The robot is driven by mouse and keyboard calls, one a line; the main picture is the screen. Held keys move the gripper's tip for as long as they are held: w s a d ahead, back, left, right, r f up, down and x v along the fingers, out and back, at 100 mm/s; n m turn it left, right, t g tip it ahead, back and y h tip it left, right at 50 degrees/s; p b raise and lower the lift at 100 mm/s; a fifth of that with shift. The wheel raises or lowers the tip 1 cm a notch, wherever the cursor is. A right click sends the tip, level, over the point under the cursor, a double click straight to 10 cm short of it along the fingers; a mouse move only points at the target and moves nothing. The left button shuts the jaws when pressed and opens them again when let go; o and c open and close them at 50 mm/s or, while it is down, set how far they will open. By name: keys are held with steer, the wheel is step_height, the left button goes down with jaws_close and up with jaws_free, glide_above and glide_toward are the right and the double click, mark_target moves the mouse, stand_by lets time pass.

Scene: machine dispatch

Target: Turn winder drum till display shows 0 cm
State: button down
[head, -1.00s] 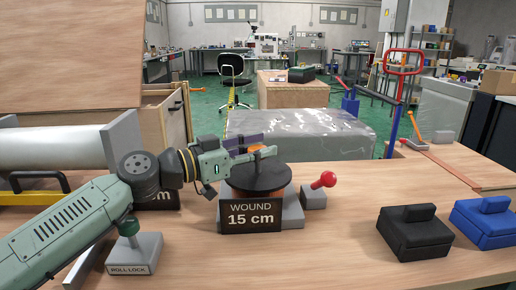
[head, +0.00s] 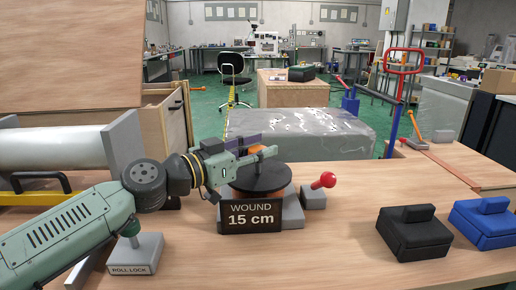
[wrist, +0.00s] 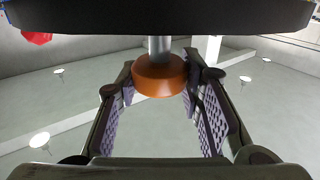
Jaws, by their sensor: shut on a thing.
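The winder drum shows a black disc top (head: 260,180) above an orange body on a grey base. Its dark display (head: 251,217) reads "WOUND 15 cm". My gripper (head: 262,154) reaches over the drum from the left, above the disc. In the wrist view, the black disc (wrist: 160,16) spans the top edge. An orange knob (wrist: 158,78) on a short grey post stands out from it. My gripper (wrist: 160,88) is shut on this knob, with a purple-padded finger on each side. In the head view the fingers mostly hide the knob.
A lever with a red ball (head: 325,180) stands close right of the drum. The roll lock block (head: 137,255) is below my arm at the left. Black (head: 413,233) and blue (head: 484,222) blocks lie at the right. The bench front between is clear.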

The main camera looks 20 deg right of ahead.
steer(key=c, duration=1.1)
jaws_free()
steer(key=shift+a, duration=0.1)
steer(key=v, duration=1.2)
